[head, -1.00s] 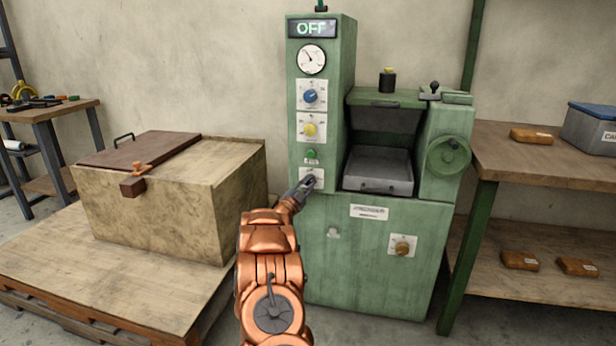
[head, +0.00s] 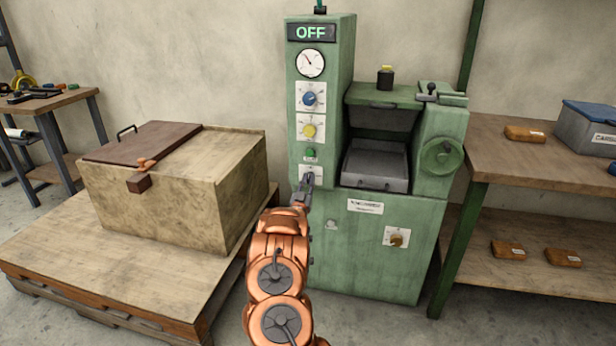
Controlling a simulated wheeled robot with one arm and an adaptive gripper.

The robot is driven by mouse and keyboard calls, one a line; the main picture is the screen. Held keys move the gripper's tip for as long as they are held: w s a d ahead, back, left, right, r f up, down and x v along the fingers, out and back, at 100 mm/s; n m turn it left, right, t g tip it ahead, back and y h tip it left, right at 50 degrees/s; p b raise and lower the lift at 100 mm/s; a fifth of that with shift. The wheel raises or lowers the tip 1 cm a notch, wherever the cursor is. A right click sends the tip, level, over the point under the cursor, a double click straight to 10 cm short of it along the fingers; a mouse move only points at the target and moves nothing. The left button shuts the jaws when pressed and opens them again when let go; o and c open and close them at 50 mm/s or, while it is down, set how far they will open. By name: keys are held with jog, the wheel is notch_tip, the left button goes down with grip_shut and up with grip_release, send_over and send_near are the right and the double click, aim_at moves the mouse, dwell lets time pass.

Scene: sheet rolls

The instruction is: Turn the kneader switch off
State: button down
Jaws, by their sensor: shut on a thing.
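The green kneader (head: 385,245) stands against the wall, with a tall control column on its left. The display (head: 311,32) at the column's top reads OFF. Below it are a gauge (head: 310,64), a blue knob (head: 309,99), a yellow knob (head: 309,131) and a green button (head: 310,154). A white switch plate (head: 318,173) sits lowest on the column. My gripper (head: 308,178) is at this plate, its fingers closed together in front of it. The fingers hide the switch itself, so its position cannot be told.
A large wooden box (head: 190,200) with a brown lid stands on a pallet (head: 120,275) to the left. A shelf table (head: 545,165) on the right holds orange-brown packages and a grey bin (head: 590,130). A handwheel (head: 442,155) projects from the kneader's right side.

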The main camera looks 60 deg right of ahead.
jog(key=shift+n+t, duration=0.3)
jog(key=shift+n, duration=0.1)
jog(key=c, duration=1.1)
grip_release()
jog(key=shift+v, duration=5.95)
